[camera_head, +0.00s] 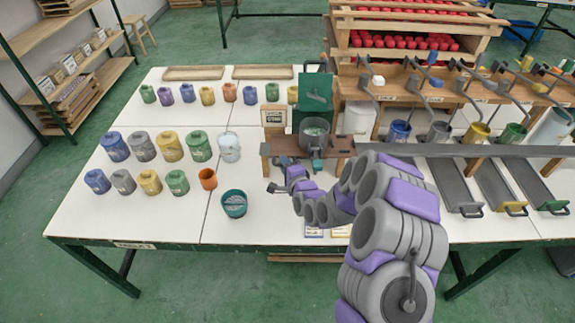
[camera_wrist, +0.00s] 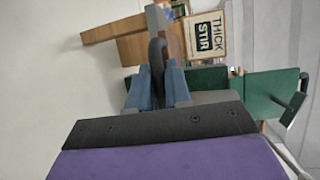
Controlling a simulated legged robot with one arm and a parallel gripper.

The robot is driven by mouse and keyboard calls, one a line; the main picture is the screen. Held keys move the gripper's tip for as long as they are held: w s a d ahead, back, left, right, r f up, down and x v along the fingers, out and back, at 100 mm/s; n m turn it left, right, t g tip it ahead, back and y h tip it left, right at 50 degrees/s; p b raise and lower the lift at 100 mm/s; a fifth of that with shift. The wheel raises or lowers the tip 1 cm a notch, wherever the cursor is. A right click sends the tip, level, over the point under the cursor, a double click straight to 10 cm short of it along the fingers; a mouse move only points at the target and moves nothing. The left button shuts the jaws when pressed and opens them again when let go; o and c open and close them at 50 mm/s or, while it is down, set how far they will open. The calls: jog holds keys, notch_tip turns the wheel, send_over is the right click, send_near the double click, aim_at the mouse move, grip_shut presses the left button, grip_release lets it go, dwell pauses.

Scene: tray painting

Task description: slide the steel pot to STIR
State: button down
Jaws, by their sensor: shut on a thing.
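The steel pot (camera_head: 314,133) stands on a low wooden bench with a dark top, in front of a green upright machine (camera_head: 312,95). Pale contents show inside it. The STIR sign (camera_head: 274,115) stands just left of the pot and reads THICK STIR; in the wrist view the same sign (camera_wrist: 205,35) appears turned sideways. My gripper (camera_head: 317,163) is at the bench's front edge, just below the pot. In the wrist view its blue fingers (camera_wrist: 158,82) are shut on a dark curved handle (camera_wrist: 157,52). The handle's join to the pot is hidden.
Coloured lidded cans (camera_head: 170,146) and smaller jars stand on the left of the white table. A teal pail (camera_head: 234,204) and an orange cup (camera_head: 208,178) stand near its front. Grey channels (camera_head: 455,187) lie to the right.

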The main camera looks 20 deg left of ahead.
jog(key=shift+s+a+f, duration=0.2)
jog(key=shift+s, duration=0.05)
jog(key=c, duration=1.4)
grip_release()
jog(key=shift+a, duration=0.1)
jog(key=shift+o, duration=1.3)
jog(key=shift+a, duration=0.2)
jog(key=shift+w, duration=0.15)
jog(key=p+v, duration=1.3)
jog(key=v, duration=0.4)
